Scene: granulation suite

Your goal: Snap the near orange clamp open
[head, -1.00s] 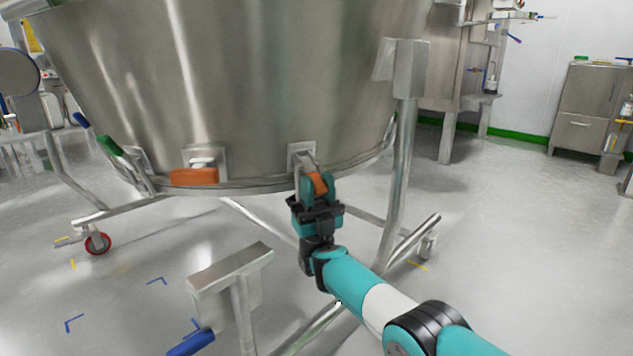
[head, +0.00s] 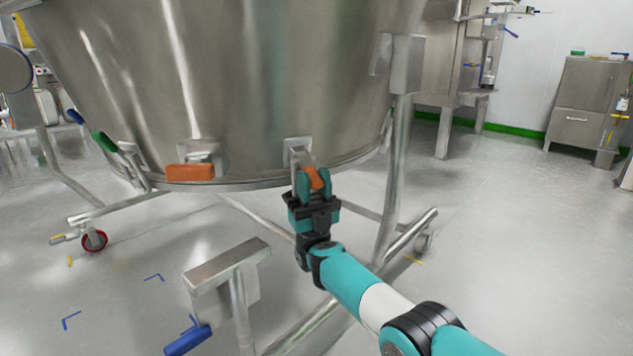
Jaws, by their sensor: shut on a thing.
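A large steel bowl (head: 260,80) on a tubular frame fills the upper middle of the head view. Clamps with coloured handles sit along its lower rim. One orange clamp (head: 313,177) is at the lower front right of the rim, and my gripper (head: 313,185) is shut on its handle from the front. The fingers hide much of this handle, and its metal bracket shows above them. Another orange clamp (head: 190,172) lies flat against the rim further left, apart from my gripper. I cannot tell how far the gripped clamp is swung open.
A green-handled clamp (head: 105,142) is at the rim's left. A steel post with a flat top (head: 225,268) and a blue-ended lever (head: 187,341) stand in front. A frame leg (head: 398,165) rises right of my gripper. Open floor (head: 520,250) lies to the right.

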